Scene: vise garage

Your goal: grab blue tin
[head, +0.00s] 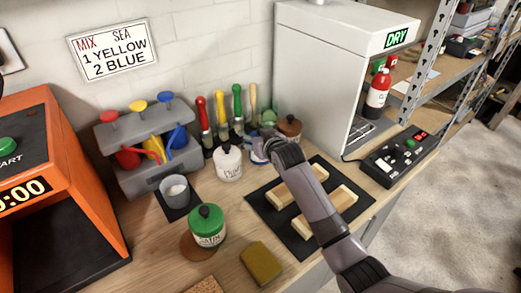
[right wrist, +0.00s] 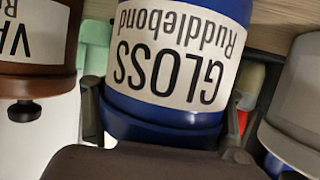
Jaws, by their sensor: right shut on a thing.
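The blue tin (right wrist: 180,115) has a white label reading GLOSS Ruddlebond, upside down in the right wrist view. In the head view the blue tin (head: 257,156) shows only in part, behind my right gripper (head: 268,146). My right gripper (right wrist: 165,128) is shut on the tin, with a dark finger on each side of it. Whether the tin's base touches the bench cannot be told. My left gripper is not in view.
A brown tin (head: 289,129) stands close right of the gripper and a white tin (head: 228,162) close left. Colored-handled brushes (head: 221,110) stand behind. A green tin (head: 207,226) stands in front. A black mat (head: 262,203) with wooden bars lies under my right arm.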

